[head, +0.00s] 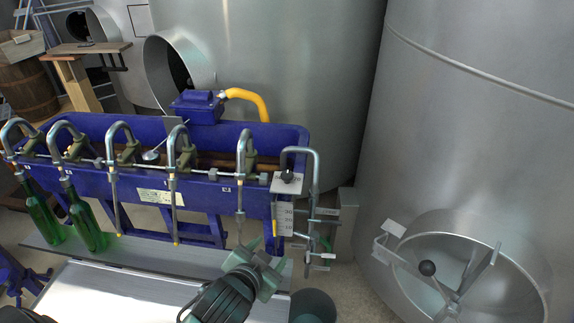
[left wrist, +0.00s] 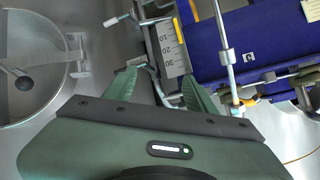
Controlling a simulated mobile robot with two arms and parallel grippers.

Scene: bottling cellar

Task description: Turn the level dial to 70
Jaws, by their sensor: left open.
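A small black knob (head: 287,177) sits on a pale plate at the right end of the blue filling machine (head: 150,197); I take it for the level dial, and its setting is too small to read. Below it hangs a pale scale (head: 284,218). In the left wrist view the scale (left wrist: 168,46) shows 10, 20 and 30, with a yellow strip along its edge. My left gripper (head: 258,264) is open and empty, below and left of the knob, apart from it. Its green fingers (left wrist: 158,88) point toward the scale. The knob is not clear in the wrist view.
Bent metal pipes (head: 316,200) stand right beside the knob. Several filling spouts (head: 243,170) line the machine. Two green bottles (head: 88,226) stand at the left. A large steel tank (head: 470,120) with a round hatch (head: 520,285) is at the right. A dark bin (head: 314,305) stands low.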

